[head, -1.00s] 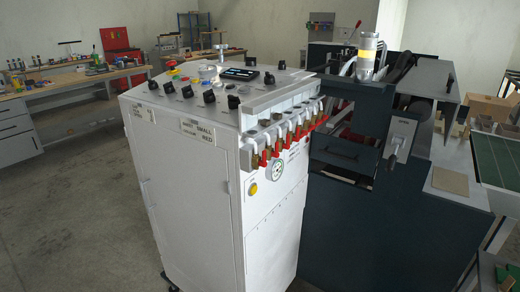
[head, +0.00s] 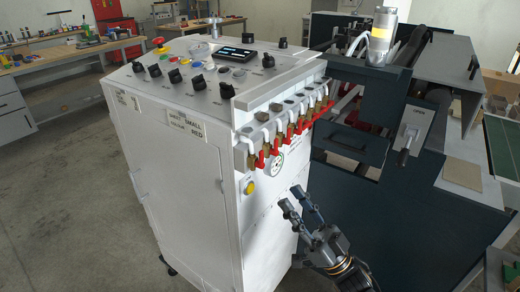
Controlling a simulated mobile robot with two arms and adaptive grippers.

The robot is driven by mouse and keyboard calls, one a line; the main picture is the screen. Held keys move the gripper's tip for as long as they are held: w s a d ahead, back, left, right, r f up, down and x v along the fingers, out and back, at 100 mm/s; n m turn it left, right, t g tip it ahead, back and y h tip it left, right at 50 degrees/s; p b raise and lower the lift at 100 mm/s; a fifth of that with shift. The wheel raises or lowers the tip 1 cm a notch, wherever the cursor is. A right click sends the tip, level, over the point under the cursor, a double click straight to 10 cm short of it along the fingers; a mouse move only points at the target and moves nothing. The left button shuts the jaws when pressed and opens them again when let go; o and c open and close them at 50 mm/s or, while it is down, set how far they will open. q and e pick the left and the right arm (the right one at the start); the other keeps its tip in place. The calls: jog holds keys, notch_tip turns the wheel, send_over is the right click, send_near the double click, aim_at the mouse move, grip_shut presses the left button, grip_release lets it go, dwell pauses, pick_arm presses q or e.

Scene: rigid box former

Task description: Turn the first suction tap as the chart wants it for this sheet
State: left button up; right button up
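A row of several suction taps (head: 288,130) with red levers and brass bodies runs along the upper right edge of the white cabinet (head: 185,200). White hoses come down to them from above. The levers look much alike; their exact angles are too small to read, and I cannot tell which tap counts as first. No chart can be made out. My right gripper (head: 292,197) is open and empty, in front of the cabinet's right side, below the taps and apart from them, its fingers pointing up and left. My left gripper is out of view.
A round gauge (head: 278,162) and a yellow button (head: 249,188) sit below the taps. Knobs and a display (head: 233,54) are on the cabinet top. A dark machine (head: 420,220) stands to the right. Workbenches (head: 60,68) stand behind; the floor at left is clear.

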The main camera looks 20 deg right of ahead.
aim_at(263, 158)
jog(key=p+x, duration=0.4)
jog(key=x, duration=0.8)
jog(key=shift+w+r, duration=0.1)
grip_shut()
